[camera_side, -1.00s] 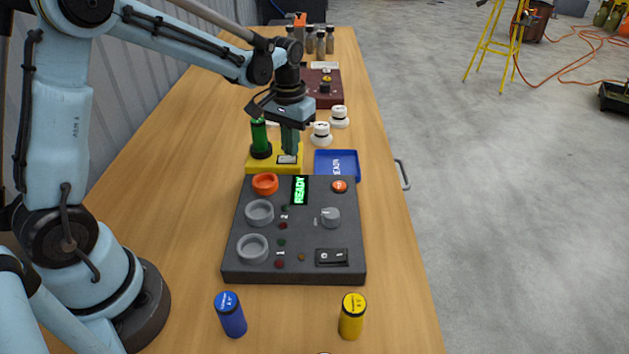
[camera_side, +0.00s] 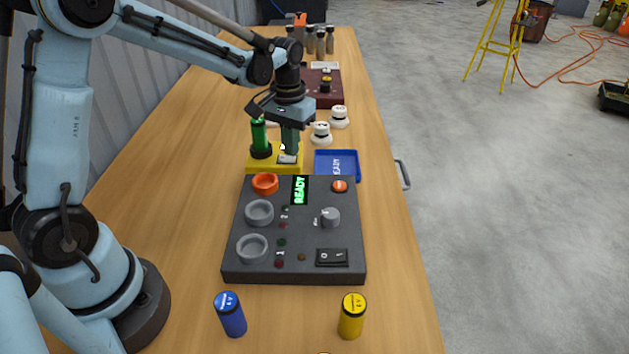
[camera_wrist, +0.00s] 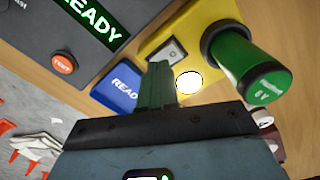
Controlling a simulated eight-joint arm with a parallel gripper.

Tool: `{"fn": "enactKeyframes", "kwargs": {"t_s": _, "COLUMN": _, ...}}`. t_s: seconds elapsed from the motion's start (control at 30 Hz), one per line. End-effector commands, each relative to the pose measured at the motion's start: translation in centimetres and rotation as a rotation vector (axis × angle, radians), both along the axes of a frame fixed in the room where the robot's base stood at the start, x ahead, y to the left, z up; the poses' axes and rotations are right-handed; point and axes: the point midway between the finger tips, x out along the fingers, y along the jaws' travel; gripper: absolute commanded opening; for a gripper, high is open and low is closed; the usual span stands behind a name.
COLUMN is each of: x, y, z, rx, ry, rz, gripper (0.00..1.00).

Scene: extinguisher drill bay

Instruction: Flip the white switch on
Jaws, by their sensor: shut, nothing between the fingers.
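The white switch (camera_side: 287,159) is a small pale rocker on top of the yellow box (camera_side: 254,165). In the wrist view the switch (camera_wrist: 174,51) shows just beyond my fingertips. A round lamp (camera_wrist: 188,82) on the box glows bright white beside my fingers. My gripper (camera_side: 290,154) points down over the box with its green fingers shut and empty. In the wrist view its fingertips (camera_wrist: 159,66) are close to the switch; I cannot tell whether they touch it. A green cylinder (camera_side: 259,133) stands upright in a dark holder at the left of the box.
A dark control panel (camera_side: 307,248) with a lit READY display lies in front of the box. A blue tray (camera_side: 320,173) is to the right. White knobbed items (camera_side: 320,139) stand behind it. Blue (camera_side: 231,315) and yellow (camera_side: 351,316) cylinders stand at the front. The table's left side is clear.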

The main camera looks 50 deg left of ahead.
Motion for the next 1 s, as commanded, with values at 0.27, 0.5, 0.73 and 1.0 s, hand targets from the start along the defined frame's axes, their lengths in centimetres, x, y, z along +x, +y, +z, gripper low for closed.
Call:
{"fn": "enactKeyframes", "kwargs": {"t_s": 0.27, "x": 0.0, "y": 0.0, "z": 2.1, "rx": 0.0, "ry": 0.0, "rz": 0.0, "gripper": 0.0}}
{"fn": "enactKeyframes", "kwargs": {"t_s": 0.5, "x": 0.0, "y": 0.0, "z": 3.8, "rx": 0.0, "ry": 0.0, "rz": 0.0, "gripper": 0.0}}
{"fn": "enactKeyframes", "kwargs": {"t_s": 0.73, "x": 0.0, "y": 0.0, "z": 5.4, "rx": 0.0, "ry": 0.0, "rz": 0.0, "gripper": 0.0}}
{"fn": "enactKeyframes", "kwargs": {"t_s": 1.0, "x": 0.0, "y": 0.0, "z": 6.1, "rx": 0.0, "ry": 0.0, "rz": 0.0, "gripper": 0.0}}
